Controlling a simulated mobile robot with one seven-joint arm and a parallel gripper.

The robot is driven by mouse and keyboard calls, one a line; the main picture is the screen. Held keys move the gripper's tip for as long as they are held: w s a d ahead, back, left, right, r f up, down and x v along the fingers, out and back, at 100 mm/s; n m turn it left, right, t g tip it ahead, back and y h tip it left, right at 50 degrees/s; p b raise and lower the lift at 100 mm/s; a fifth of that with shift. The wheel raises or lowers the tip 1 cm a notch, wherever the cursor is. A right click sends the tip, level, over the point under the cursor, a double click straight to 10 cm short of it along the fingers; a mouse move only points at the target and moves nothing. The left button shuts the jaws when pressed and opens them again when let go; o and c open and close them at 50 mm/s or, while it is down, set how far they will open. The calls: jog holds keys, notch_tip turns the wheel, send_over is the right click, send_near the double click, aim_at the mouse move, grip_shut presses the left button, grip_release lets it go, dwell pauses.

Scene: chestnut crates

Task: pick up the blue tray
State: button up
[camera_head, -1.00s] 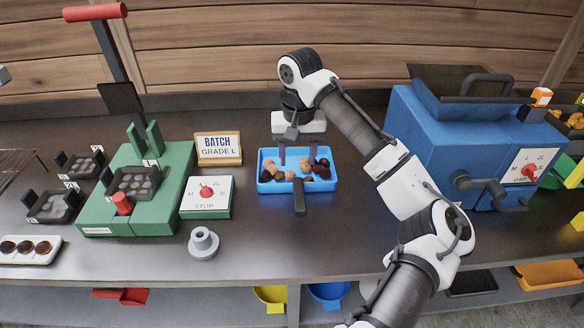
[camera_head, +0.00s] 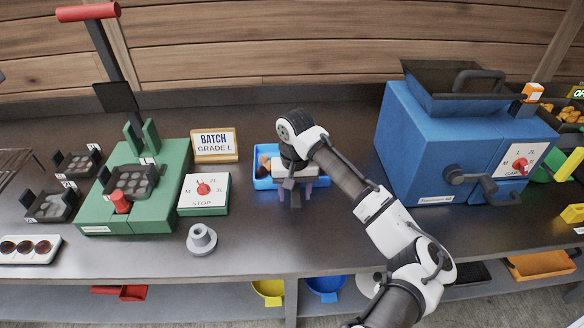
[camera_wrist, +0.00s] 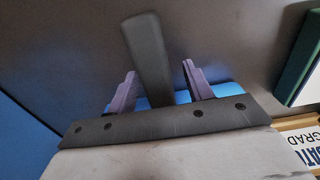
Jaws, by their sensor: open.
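The blue tray (camera_head: 263,183) lies on the counter, mostly hidden by my arm; a few brown chestnuts (camera_head: 265,164) show at its left end. Its dark handle (camera_head: 295,201) sticks out from the front side. My gripper (camera_head: 296,190) points down at the tray's front side, open. In the wrist view the purple fingers of my gripper (camera_wrist: 160,76) stand on either side of the dark handle (camera_wrist: 148,48), apart from it. A strip of the blue tray (camera_wrist: 227,92) shows behind them. Finger height relative to the handle is hard to tell.
A sign reading "BATCH GRADE L" (camera_head: 214,145) and a dial box (camera_head: 204,194) stand left of the tray, with a grey knobbed piece (camera_head: 201,239) in front. A large blue machine (camera_head: 425,140) stands to the right. The counter in front of the tray is clear.

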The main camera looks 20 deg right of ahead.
jog(key=shift+f, duration=0.45)
jog(key=shift+c, duration=0.3)
grip_shut()
jog(key=shift+r, duration=0.1)
notch_tip(320, 180, up, 20)
jog(key=b, duration=0.1)
